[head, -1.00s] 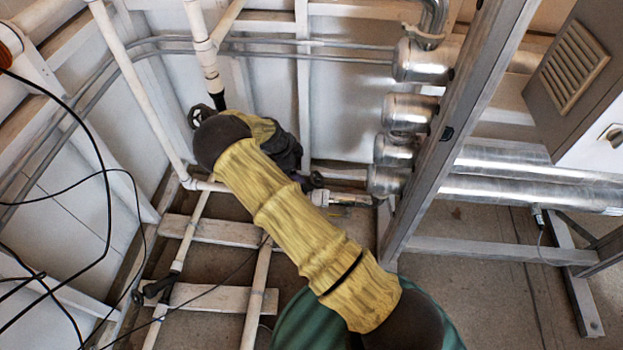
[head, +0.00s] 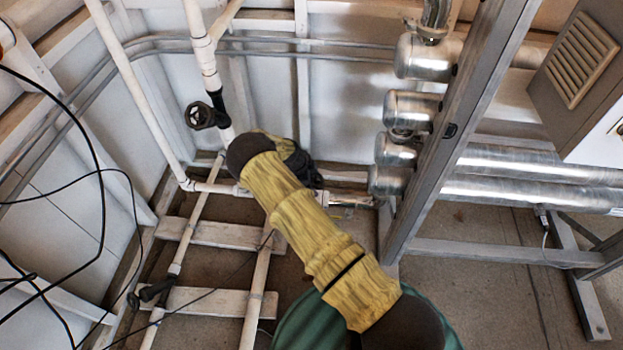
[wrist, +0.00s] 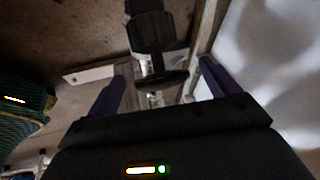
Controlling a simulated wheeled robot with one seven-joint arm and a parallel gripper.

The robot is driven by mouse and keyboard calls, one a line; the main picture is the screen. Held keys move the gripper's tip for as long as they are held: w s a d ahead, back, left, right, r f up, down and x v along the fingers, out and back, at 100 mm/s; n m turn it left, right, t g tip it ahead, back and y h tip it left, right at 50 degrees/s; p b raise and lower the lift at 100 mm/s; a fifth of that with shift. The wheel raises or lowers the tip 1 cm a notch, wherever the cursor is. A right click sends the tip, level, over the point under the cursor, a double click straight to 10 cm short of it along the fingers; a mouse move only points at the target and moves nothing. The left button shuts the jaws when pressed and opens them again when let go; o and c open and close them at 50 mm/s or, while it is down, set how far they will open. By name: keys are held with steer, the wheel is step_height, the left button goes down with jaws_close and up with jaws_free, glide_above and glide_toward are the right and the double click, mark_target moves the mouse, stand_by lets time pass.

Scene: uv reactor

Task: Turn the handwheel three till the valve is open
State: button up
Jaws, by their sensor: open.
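In the wrist view, a black valve has a dark handwheel (wrist: 162,79) seen nearly edge-on. The wheel lies between the two spread fingers of my gripper (wrist: 162,70), with gaps at both sides; depth is hard to judge. In the head view my gripper is mostly hidden behind my yellow-sleeved arm, near the low white pipe by the wall. Another dark handwheel (head: 200,116) is in full view on the upright white pipe, left of my arm. No label shows which wheel is number three, nor how far its valve is open.
A dark valve (head: 156,290) sits on a floor pipe at lower left. Silver cylinders (head: 412,108) and a grey frame post (head: 470,120) stand right of my arm. Black cables (head: 100,190) hang at left. White pipes and wooden beams (head: 215,232) cross the floor.

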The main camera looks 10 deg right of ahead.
steer(key=c, duration=0.9)
steer(key=shift+s+n+t, duration=0.15)
steer(key=shift+n+t, duration=0.15)
steer(key=shift+t, duration=0.2)
